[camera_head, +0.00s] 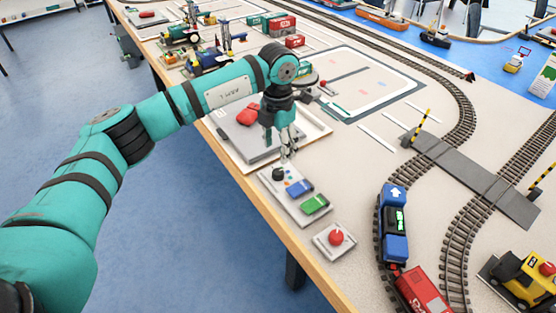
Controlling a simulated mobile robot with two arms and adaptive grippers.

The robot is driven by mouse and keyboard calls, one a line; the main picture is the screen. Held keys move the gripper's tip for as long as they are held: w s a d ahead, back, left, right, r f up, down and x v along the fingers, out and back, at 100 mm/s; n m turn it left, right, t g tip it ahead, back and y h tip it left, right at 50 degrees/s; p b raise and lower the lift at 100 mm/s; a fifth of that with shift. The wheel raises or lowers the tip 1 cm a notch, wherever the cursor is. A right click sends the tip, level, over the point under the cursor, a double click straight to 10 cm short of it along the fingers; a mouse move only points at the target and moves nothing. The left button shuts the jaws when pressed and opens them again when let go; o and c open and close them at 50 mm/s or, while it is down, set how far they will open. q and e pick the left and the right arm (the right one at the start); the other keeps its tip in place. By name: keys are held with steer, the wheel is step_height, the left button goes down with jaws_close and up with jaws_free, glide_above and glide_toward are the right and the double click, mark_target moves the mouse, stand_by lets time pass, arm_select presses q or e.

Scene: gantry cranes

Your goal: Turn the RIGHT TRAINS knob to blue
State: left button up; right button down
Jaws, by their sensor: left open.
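A pale control panel (299,208) lies along the table's near edge. At its far end is a dark round knob (278,174). Beside the knob are small coloured marks, then a blue block (299,188) and a green block (315,204). No label can be read, and I cannot tell which colour the knob points to. My left gripper (284,158) is open and points down, its fingertips just above or at the knob. I cannot tell whether they touch it. My right gripper is out of view.
A red button (336,238) on a pale base sits nearer on the edge. A grey tray (233,138) with a red object (249,113) lies behind my gripper. A blue train car (394,224) and a red one (420,290) stand on the track at right.

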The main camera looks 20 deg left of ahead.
arm_select(q)
steer(key=shift+r, duration=1.7)
